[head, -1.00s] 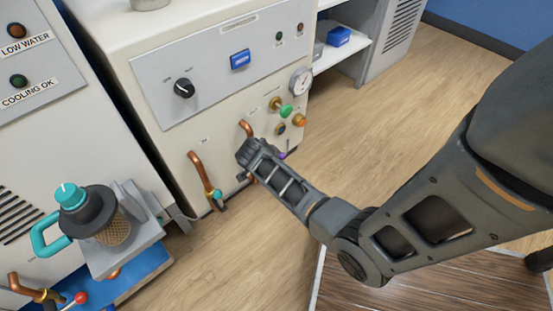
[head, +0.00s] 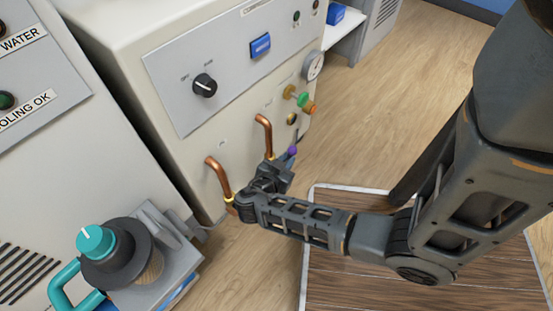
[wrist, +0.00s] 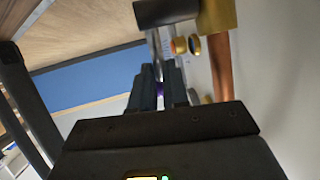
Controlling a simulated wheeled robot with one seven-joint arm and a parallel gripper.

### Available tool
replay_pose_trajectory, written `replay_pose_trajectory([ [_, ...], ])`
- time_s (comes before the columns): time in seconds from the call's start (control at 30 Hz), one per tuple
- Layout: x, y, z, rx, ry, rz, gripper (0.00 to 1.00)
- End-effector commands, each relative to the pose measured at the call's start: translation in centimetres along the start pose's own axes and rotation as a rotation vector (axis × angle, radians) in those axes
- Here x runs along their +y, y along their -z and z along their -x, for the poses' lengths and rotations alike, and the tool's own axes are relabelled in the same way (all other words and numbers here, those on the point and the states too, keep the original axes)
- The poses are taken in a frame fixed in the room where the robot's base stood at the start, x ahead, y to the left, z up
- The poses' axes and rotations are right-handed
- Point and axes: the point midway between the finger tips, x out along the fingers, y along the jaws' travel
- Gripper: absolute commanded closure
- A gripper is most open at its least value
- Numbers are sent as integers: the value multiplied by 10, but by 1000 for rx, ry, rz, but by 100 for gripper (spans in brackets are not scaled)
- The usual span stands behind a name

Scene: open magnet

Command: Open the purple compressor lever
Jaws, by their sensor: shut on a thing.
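The purple lever (head: 291,151) is on the lower front of the beige machine, right of the copper pipes. In the head view only its purple end shows, at the tip of my gripper (head: 283,168). In the wrist view my gripper (wrist: 160,78) has its two dark fingers close together, with a bit of purple lever (wrist: 160,88) between them. My gripper is shut on the lever. The fingers hide most of the lever, so its exact angle cannot be told.
Green (head: 302,99) and orange (head: 309,107) knobs and a gauge (head: 314,65) sit above. A teal-capped pump (head: 97,243) stands at lower left.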

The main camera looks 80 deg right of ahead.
Motion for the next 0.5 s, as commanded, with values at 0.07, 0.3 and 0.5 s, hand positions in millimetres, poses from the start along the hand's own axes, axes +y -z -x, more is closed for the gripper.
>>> replay_pose_trajectory([
  [0.07,2,2,-1,11,-2,0,100],
  [0.3,3,2,-2,13,-2,0,100],
  [0.5,3,2,-2,13,-2,0,80],
])
